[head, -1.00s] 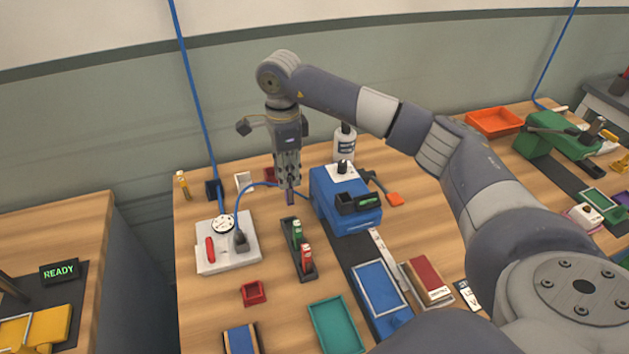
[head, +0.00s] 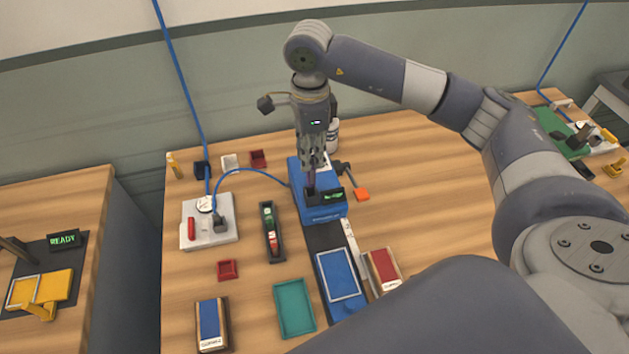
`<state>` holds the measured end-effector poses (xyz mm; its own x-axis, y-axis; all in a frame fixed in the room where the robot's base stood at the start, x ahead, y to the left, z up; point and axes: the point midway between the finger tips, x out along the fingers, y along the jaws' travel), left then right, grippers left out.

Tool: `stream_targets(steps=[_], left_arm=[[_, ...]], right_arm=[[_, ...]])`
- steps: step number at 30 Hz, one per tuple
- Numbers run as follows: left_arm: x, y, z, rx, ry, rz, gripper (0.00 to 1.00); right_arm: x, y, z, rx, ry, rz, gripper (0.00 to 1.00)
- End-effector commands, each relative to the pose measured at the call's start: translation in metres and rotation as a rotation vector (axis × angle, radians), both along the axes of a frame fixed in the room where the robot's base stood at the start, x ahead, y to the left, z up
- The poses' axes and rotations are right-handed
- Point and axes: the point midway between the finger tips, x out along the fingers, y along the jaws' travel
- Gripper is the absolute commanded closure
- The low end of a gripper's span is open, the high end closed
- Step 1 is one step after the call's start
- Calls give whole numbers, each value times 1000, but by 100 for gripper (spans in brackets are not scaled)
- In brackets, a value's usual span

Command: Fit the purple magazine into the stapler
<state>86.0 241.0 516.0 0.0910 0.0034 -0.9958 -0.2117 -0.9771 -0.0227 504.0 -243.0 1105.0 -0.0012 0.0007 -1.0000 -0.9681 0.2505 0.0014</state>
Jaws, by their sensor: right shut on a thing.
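The blue stapler (head: 320,212) stands at the middle of the bench, with a dark block and a small green-lit display on its front. My right gripper (head: 312,168) points down over the stapler's top. It is shut on the purple magazine (head: 311,181), a small dark shape at the fingertips just above the dark block. Whether the magazine touches the stapler or has entered it, I cannot tell. A black rack (head: 275,254) to the left holds a green magazine (head: 267,215) and a red magazine (head: 272,241). My left gripper is not in view.
A grey plate with a gauge (head: 220,236) lies left, its blue hose running to the stapler. A teal tray (head: 294,308) and blue framed plate (head: 339,274) lie in front.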

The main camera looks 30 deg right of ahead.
Motion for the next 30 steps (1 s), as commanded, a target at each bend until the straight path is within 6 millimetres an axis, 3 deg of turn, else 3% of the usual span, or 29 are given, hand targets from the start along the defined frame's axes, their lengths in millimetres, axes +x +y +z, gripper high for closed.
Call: stream_targets(steps=[1, 7, 14, 27, 28, 30], left_arm=[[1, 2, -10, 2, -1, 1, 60], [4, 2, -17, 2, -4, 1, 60], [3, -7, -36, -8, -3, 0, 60], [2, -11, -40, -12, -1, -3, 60], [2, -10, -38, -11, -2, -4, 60], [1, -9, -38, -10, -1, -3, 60]], right_arm=[[-1, 0, -15, 0, 3, -1, 100], [0, 0, -34, 0, 1, -1, 100], [0, 0, -70, 1, 2, 0, 100], [0, 0, -76, 0, 0, 0, 100], [0, 0, -74, 0, 0, 0, 74], [0, 0, -74, 0, 0, 0, 60]])
